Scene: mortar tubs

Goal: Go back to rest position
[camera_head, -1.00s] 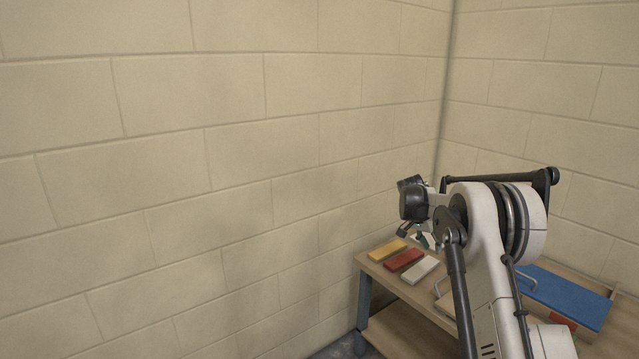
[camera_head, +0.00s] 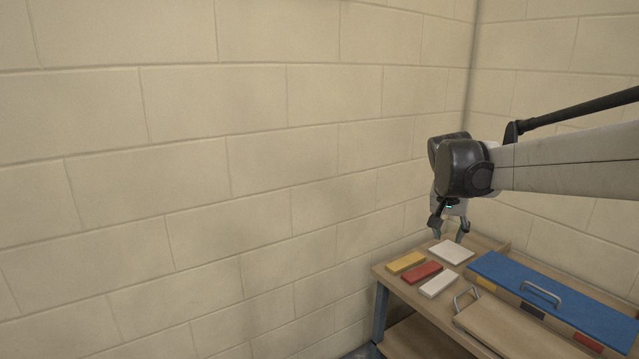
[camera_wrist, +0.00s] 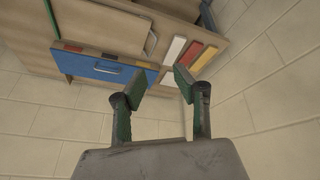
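My gripper (camera_head: 449,230) hangs in front of the corner wall, above the back left end of the wooden table (camera_head: 400,290). In the wrist view my gripper (camera_wrist: 157,90) has its two green-tipped fingers apart, with nothing between them. My arm reaches in from the right edge of the head view, bends at the black wrist joint, and the gripper points down.
The table holds a yellow bar (camera_head: 406,262), a red bar (camera_head: 422,273), a white bar (camera_head: 439,285) and a white block (camera_head: 450,252). A blue panel with a handle (camera_head: 550,295) and a wooden piece with a handle (camera_head: 520,325) lie right. Block walls stand behind.

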